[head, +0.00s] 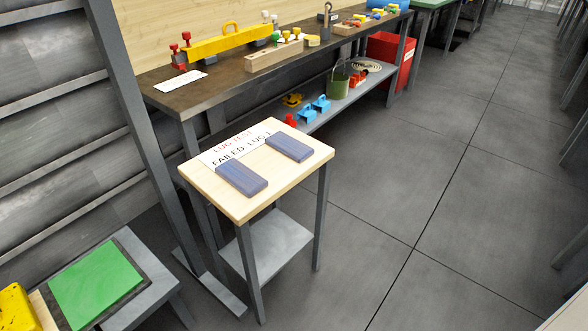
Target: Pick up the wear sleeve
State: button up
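I cannot pick out a wear sleeve with certainty in the head view. Several small parts stand on the long dark workbench (205,92), too small to tell apart. Among them are a dark grey upright piece (327,14) and a yellow rounded piece (313,41) beside a wooden block. My gripper is not in view.
A small wooden-topped stand (245,207) in front holds two blue-grey blocks and a paper sign (220,150). A yellow bar with a handle (228,42) lies on the workbench. A red bin (388,55) stands beneath. The grey floor (430,200) to the right is clear.

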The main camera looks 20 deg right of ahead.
aim_at(244, 179)
jog(key=z, duration=0.35)
jog(key=i, duration=0.85)
